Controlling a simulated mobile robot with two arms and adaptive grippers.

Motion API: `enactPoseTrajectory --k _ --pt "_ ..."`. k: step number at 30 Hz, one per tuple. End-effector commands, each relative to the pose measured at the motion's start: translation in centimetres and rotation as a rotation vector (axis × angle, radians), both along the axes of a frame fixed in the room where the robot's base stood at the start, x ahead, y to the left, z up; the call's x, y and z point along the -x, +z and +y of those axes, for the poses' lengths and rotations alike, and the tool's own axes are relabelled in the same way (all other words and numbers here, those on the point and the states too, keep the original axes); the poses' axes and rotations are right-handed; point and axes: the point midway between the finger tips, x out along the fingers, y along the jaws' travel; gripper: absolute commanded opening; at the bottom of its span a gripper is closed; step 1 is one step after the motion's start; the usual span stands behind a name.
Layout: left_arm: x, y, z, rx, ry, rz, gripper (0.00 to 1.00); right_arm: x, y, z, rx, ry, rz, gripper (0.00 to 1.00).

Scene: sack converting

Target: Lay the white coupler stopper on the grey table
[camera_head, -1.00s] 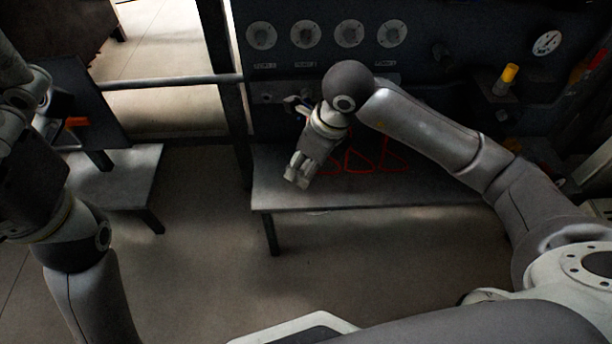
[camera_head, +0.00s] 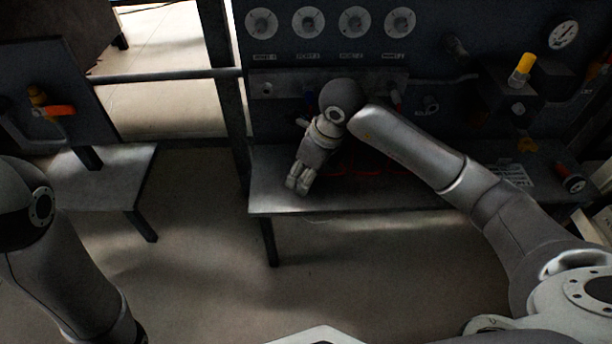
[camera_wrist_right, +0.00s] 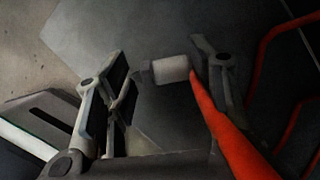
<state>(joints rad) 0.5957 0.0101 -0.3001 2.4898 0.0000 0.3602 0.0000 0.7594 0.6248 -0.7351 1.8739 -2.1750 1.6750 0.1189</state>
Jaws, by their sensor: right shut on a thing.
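My right gripper (camera_head: 298,186) is over the front left part of the grey table (camera_head: 267,190) in the head view. In the right wrist view its fingers (camera_wrist_right: 165,88) are shut on the white coupler stopper (camera_wrist_right: 171,69), a small pale cylinder. A red strap (camera_wrist_right: 215,115) runs from beside the stopper toward the lower right. The grey tabletop (camera_wrist_right: 165,122) lies below. I cannot tell whether the stopper touches it. The stopper is not distinguishable in the head view. My left arm is at the left edge; its gripper is out of view.
Red loops (camera_head: 385,168) lie on the table behind my right forearm. A dark panel with several round dials (camera_head: 308,21) stands behind it. A yellow-topped part (camera_head: 522,68) is at right. A smaller grey table (camera_head: 108,183) stands at left. The table's front left is mostly clear.

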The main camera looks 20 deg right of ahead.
Motion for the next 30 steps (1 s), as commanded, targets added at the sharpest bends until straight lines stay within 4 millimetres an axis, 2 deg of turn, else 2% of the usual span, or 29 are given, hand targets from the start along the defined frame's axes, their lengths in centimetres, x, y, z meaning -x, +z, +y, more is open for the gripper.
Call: enactPoseTrajectory --k 9,10,15,25,30 --pt "0.1 0.0 0.0 0.000 0.000 -0.002 1.00 0.0 -0.2 0.0 0.000 0.000 0.000 0.23" --pt "0.1 0.0 0.0 -0.001 0.001 -0.004 1.00 0.0 -0.3 0.0 0.000 0.000 0.000 0.51" --pt "0.2 0.1 0.0 0.000 0.001 -0.005 1.00 0.0 -0.2 0.0 0.000 0.000 0.000 0.72" --pt "0.2 0.2 0.0 -0.002 0.000 -0.006 1.00 0.0 0.0 0.0 0.000 0.000 0.000 0.72" --pt "-0.2 0.6 0.1 0.003 -0.002 0.006 1.00 0.2 1.4 -0.2 0.000 -0.001 -0.001 0.72"
